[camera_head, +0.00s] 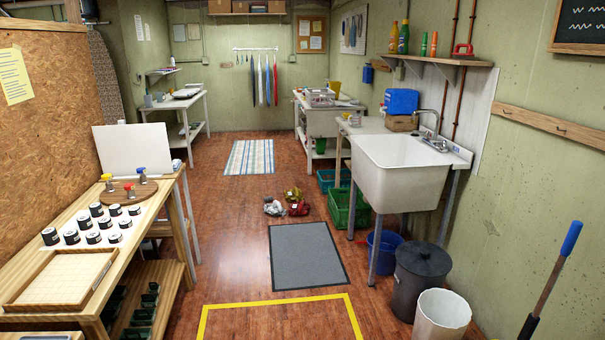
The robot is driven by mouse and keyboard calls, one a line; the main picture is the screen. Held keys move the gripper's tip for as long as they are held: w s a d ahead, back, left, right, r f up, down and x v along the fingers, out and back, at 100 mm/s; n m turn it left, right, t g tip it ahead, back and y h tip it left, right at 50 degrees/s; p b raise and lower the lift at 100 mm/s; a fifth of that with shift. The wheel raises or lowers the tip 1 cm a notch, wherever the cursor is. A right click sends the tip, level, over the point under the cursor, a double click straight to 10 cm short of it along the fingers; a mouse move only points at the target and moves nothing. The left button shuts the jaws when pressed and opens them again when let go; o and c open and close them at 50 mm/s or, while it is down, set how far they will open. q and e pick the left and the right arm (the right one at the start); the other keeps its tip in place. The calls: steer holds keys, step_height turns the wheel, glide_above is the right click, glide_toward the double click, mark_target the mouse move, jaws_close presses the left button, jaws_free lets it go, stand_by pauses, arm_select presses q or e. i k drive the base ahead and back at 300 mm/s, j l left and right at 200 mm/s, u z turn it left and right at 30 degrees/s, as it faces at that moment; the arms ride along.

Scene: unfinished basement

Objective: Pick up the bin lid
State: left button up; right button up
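A dark grey round bin (415,290) stands on the floor at the lower right, below and in front of the white sink. Its dark bin lid (424,259) sits on top of it, and a small raised handle appears at the lid's centre. Neither of my grippers shows in the head view.
A white open bin (441,316) stands right in front of the dark bin. A blue bucket (384,252) is behind it under the sink (397,170). A blue-handled tool (552,280) leans at the right wall. The floor around the grey mat (306,256) and yellow tape (280,301) is mostly clear.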

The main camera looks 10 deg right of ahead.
mark_target(424, 259)
steer(key=i+z, duration=0.1)
steer(key=i, duration=0.8)
steer(key=i+j, duration=0.1)
steer(key=i, duration=0.75)
steer(key=i+l+z, duration=0.1)
steer(key=i+z, duration=0.65)
steer(key=i, duration=0.15)
steer(key=i+j+z, duration=0.15)
steer(key=i+z, duration=0.25)
steer(key=i+j+z, duration=0.35)
steer(key=i+z, duration=0.25)
steer(key=i, duration=0.1)
